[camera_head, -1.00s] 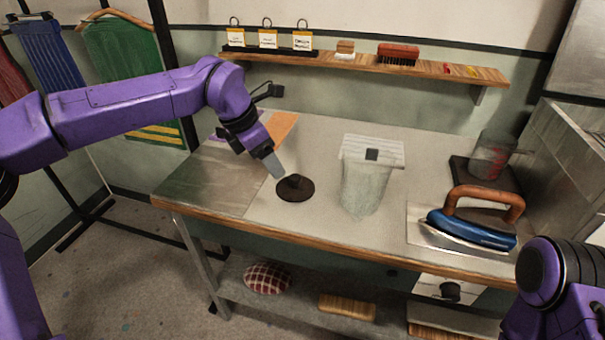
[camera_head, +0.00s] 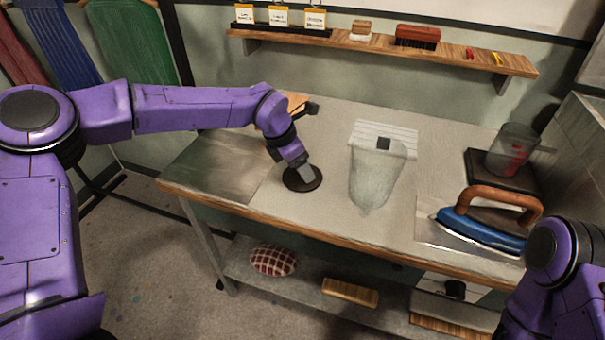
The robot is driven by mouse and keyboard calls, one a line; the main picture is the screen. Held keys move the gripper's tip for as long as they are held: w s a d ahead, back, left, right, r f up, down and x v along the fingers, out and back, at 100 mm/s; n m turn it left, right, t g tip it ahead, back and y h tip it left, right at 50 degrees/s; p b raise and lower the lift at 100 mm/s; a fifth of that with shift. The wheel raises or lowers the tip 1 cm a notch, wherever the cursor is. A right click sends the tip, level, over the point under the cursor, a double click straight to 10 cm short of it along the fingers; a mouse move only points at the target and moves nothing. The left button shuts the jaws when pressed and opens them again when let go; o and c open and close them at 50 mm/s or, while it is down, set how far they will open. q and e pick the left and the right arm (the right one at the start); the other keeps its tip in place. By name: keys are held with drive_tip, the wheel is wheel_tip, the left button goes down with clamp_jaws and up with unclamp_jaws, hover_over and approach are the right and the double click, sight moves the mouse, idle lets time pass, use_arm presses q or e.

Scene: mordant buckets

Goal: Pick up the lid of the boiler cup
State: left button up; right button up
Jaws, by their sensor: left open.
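My left gripper (camera_head: 306,174) points down right over the lid's middle. Its fingertips cover the knob; it is open, and I cannot tell whether it touches the lid. A clear cup with red markings (camera_head: 513,150), likely the boiler cup, stands on a dark hot plate (camera_head: 494,175) at the back right. My right arm shows at the lower right edge, but its gripper is out of view.
A blue iron (camera_head: 478,234) with a wooden handle rests at the right. A wall shelf (camera_head: 470,60) holds brushes and tagged cards. The table's front edge is clear.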

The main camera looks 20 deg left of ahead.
use_arm(q)
drive_tip(key=c, duration=1.1)
drive_tip(key=shift+c, duration=0.2)
drive_tip(key=shift+r, duration=0.15)
